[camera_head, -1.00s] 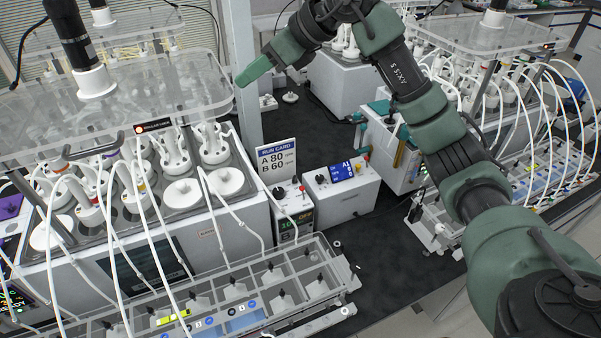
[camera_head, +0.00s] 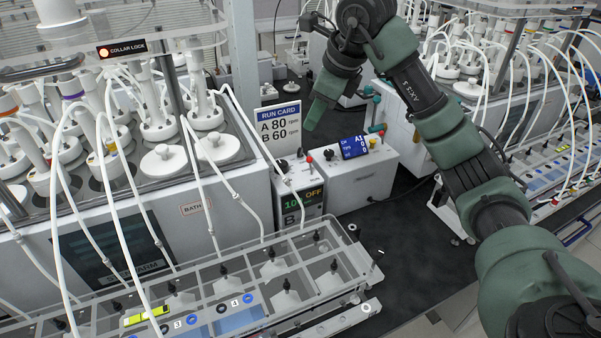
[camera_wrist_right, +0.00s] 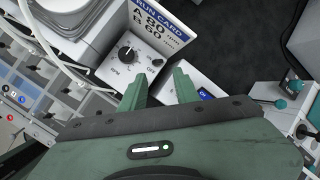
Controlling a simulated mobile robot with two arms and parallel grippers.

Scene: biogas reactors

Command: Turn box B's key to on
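Box B (camera_head: 300,198) is a small white box with a "B" and a lit display reading OFF on its front. A dark round knob (camera_head: 283,166) and a small red-tipped part (camera_head: 309,158) are on its top. In the right wrist view, the knob (camera_wrist_right: 127,52) is marked rpm, and a small key switch (camera_wrist_right: 157,62) sits beside it near On/Off lettering; the key's exact angle is too small to tell. My right gripper (camera_head: 314,118) points down above and behind box B. In the wrist view its fingers (camera_wrist_right: 158,82) are apart and empty, just short of the key switch. My left gripper is not in view.
A run card (camera_head: 281,126) stands behind box B. A white box with a blue display (camera_head: 353,147) stands close on the right. The big bath (camera_head: 197,209) with white tubes is on the left, and a clear rack (camera_head: 285,290) is in front.

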